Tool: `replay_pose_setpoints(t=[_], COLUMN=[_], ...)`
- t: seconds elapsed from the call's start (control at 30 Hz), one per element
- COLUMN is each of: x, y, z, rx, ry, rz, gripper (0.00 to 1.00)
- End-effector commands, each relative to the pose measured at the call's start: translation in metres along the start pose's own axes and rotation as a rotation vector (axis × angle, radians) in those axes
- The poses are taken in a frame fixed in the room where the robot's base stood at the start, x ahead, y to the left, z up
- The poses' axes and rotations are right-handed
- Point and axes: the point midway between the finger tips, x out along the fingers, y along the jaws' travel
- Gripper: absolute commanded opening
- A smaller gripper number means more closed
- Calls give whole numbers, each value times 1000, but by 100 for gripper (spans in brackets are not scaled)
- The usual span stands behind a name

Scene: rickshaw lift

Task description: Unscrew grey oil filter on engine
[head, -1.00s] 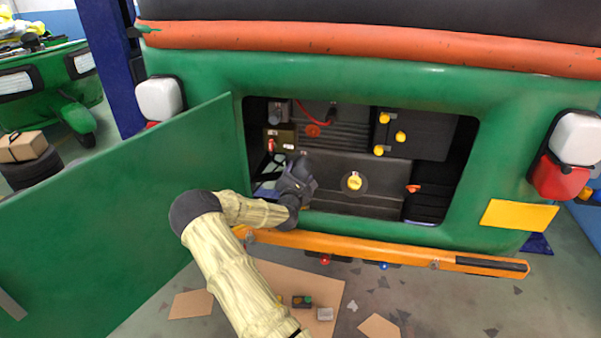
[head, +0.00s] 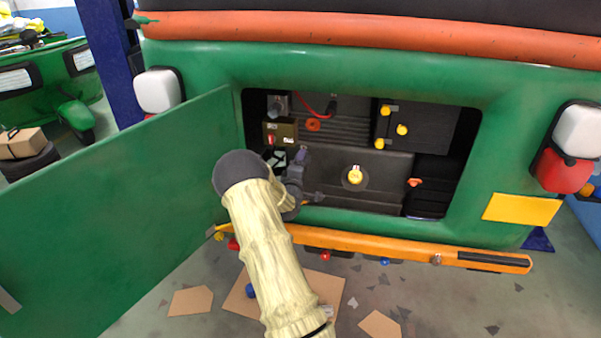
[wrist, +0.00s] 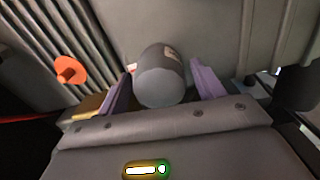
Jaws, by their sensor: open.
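The grey oil filter (wrist: 162,76) is a rounded cylinder with a small pale label, on the engine in the middle of the wrist view. My gripper (wrist: 161,90) is open, with one purple finger on each side of the filter. The filter sits between the fingers; gaps show, and I cannot tell whether either finger touches it. In the head view my gripper (head: 300,158) reaches into the left part of the engine bay, and I cannot make out the filter there.
An orange-red knob (head: 313,124) is above my gripper; it also shows in the wrist view (wrist: 70,70). A yellow cap (head: 355,175) is to the right. The open green door (head: 120,205) stands left. An orange bumper bar (head: 400,246) crosses below the bay opening.

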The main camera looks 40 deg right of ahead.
Motion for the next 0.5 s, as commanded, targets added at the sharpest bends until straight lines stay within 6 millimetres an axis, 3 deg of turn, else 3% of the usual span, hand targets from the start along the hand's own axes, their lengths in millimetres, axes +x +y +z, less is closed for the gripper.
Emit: replay_pose_setpoints(t=[0.3, 0.5], x=[0, 0], y=[-4, -1], z=[1, 0], rx=[356, 453], ry=[-1, 0], rz=[1, 0], gripper=[67, 67])
